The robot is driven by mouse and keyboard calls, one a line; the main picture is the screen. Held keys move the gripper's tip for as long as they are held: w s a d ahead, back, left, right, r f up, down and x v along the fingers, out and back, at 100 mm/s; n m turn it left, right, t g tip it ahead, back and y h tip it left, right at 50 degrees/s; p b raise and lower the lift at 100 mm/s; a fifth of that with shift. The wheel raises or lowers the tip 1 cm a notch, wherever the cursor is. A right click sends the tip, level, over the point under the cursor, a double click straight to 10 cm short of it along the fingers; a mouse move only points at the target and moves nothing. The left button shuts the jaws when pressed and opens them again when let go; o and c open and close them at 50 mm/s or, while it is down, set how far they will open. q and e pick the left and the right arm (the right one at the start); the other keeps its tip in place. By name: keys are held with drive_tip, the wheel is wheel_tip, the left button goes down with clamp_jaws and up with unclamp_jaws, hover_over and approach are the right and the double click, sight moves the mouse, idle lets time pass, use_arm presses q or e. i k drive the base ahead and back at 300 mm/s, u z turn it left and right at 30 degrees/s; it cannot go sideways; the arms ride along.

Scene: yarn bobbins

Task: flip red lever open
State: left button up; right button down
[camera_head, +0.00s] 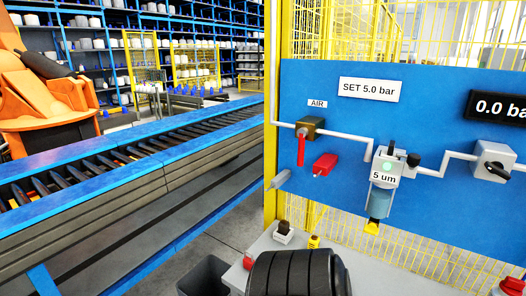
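The red lever (301,150) hangs straight down from a brass-coloured valve (311,127) under the AIR label (317,104). The lever stands across the line of the horizontal grey pipe (347,138) at the valve. The valve is on a blue panel (440,110). A separate red piece with a grey tip (325,164) sits just below and right of the lever. Neither of my grippers is in view.
Right of the valve are a filter unit marked 5 um (386,168), a black-handled grey valve (493,163) and a 0.0 bar display (500,107). A black ribbed cylinder (298,273) stands low in front. A conveyor (150,160) runs at left.

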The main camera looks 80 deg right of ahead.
sight(304, 132)
drive_tip(key=z, duration=2.35)
drive_tip(key=k, duration=0.55)
drive_tip(key=z, duration=1.25)
drive_tip(key=i, duration=0.7)
drive_tip(key=z, duration=0.1)
